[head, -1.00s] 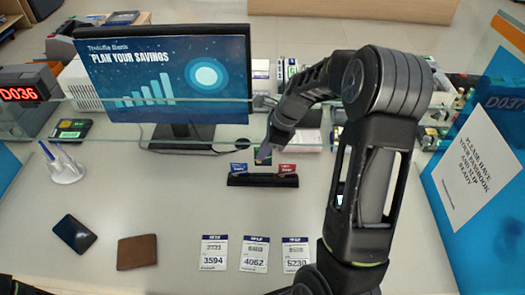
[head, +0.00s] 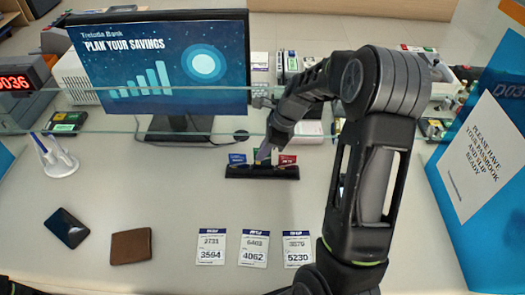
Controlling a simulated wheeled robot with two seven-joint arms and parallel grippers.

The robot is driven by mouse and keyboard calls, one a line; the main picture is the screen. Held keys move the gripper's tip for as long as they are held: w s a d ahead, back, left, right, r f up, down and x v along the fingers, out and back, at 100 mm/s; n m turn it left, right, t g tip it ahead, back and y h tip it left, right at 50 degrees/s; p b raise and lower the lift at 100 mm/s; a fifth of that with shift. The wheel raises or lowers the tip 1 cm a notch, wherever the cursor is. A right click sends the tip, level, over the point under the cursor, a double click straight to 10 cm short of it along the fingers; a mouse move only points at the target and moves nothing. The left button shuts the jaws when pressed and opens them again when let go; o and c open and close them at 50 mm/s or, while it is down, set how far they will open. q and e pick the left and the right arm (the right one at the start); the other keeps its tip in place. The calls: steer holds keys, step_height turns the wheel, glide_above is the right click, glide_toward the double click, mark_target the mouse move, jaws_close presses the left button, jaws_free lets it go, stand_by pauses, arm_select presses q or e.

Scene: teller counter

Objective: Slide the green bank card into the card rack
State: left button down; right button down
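The card rack (head: 262,173) is a low black holder on the counter in front of the monitor. A blue card (head: 237,159) stands at its left and a red card (head: 287,160) at its right. The green bank card (head: 257,155) shows as a small patch between them, upright at the rack's middle slot. My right gripper (head: 264,153) comes down from behind and above, its narrow fingers closed on the green card and covering part of it. The card's lower edge is hidden, so how deep it sits is unclear. My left gripper is out of view.
A glass screen crosses above the rack, with a monitor (head: 165,65) behind it. Three numbered slips (head: 254,248), a brown wallet (head: 130,246), a dark phone (head: 66,228) and a pen stand (head: 60,163) lie in front. The counter between slips and rack is clear.

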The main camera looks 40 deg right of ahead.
steer(key=shift+f+b, duration=0.5)
steer(key=shift+f, duration=0.65)
steer(key=c, duration=1.6)
jaws_free()
steer(key=shift+r+p, duration=3.35)
steer(key=shift+r, duration=0.15)
